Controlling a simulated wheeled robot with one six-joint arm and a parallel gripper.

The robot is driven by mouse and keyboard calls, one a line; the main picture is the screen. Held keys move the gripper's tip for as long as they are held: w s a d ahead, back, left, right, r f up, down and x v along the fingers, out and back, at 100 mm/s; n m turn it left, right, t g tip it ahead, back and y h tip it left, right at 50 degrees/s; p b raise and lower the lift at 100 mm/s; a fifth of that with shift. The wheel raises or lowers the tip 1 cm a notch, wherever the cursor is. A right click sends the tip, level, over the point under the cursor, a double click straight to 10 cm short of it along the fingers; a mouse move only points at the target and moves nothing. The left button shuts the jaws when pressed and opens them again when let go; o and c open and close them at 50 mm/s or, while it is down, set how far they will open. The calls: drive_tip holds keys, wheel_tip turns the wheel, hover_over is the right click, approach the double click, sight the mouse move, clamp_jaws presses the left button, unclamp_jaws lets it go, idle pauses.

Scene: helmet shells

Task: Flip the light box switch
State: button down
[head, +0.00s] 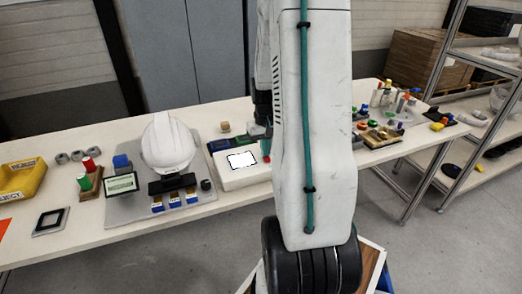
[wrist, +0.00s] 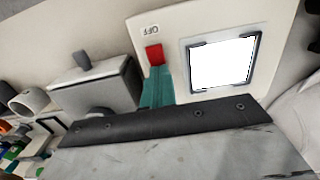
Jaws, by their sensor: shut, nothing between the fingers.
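The light box (head: 248,179) is a white low box on the table, with a bright white panel (head: 242,160) on top. In the wrist view its panel (wrist: 222,62) glows white inside dark corner brackets. The red switch (wrist: 155,55) sits beside the panel, next to an upside-down "OFF" label (wrist: 152,30). My gripper (wrist: 157,72) is shut and empty, its teal fingertips right at the switch's near edge; I cannot tell whether they touch. In the head view a bit of the red switch (head: 267,159) shows below my gripper (head: 265,150), partly hidden by my arm.
A white helmet (head: 168,144) on a grey plate stands left of the light box. A grey box with a knob (wrist: 95,85) lies left of the switch in the wrist view. Coloured small parts (head: 385,115) lie to the right. The table's front strip is mostly clear.

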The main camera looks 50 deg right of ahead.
drive_tip(key=shift+s, duration=0.15)
drive_tip(key=shift+s+a+r, duration=0.2)
drive_tip(key=shift+s+a, duration=0.25)
drive_tip(key=shift+s, duration=0.1)
drive_tip(key=shift+r, duration=0.1)
drive_tip(key=shift+w+r, duration=0.1)
drive_tip(key=shift+r, duration=0.2)
wheel_tip(320, 180, up, 13)
drive_tip(key=shift+w+d, duration=0.25)
idle(0.4)
